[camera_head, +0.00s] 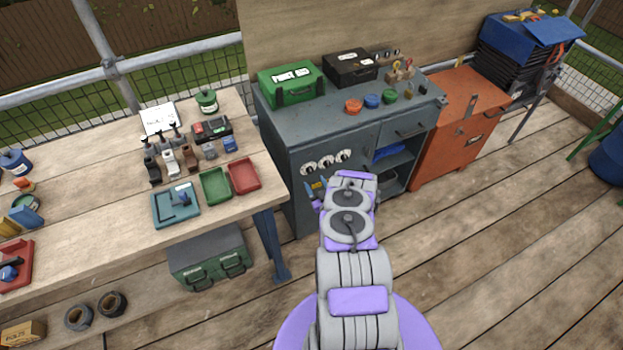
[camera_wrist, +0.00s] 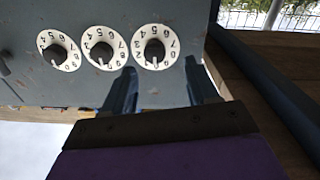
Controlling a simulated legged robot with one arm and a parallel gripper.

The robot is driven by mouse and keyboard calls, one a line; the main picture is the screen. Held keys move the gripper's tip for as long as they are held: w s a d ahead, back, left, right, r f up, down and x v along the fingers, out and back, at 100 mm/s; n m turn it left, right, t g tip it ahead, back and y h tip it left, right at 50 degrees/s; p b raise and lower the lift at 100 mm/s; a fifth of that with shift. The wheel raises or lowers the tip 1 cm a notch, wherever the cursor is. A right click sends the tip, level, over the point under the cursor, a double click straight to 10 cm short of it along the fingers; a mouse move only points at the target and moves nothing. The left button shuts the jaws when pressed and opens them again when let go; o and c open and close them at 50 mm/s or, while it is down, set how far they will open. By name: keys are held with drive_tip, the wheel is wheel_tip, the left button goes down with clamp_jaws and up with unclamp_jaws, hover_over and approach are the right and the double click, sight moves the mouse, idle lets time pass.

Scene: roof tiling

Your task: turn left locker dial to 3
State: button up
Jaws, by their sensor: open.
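Three white numbered dials with dark knobs are on the front of the grey locker cabinet (camera_head: 290,125). The left dial (camera_head: 308,169) is nearest the workbench. The wrist view looks upside down, and there it appears as the rightmost dial (camera_wrist: 173,46). Its pointer setting is too small to read surely. The middle dial (camera_head: 326,162) and right dial (camera_head: 343,156) are beside it; they also show in the wrist view as the middle (camera_wrist: 91,36) and leftmost (camera_wrist: 45,40). My gripper (camera_wrist: 160,66) is open and empty, its fingers near the left dial, apparently not gripping its knob.
A wooden workbench (camera_head: 100,200) with trays and tools stands left of the cabinet, its leg (camera_head: 270,245) close to my gripper. A green toolbox (camera_head: 207,258) sits beneath. An orange cabinet (camera_head: 455,130) stands to the right. The plank floor at right is clear.

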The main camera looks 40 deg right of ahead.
sight(311, 172)
drive_tip(key=x, duration=0.2)
drive_tip(key=d+b+x, duration=0.1)
drive_tip(key=x, duration=0.2)
drive_tip(key=shift+s+f, duration=0.15)
drive_tip(key=shift+a, duration=0.3)
drive_tip(key=shift+c, duration=0.6)
drive_tip(key=shift+s+d, duration=0.1)
drive_tip(key=shift+d, duration=0.15)
drive_tip(key=c, duration=0.7)
drive_tip(key=shift+c, duration=1.1)
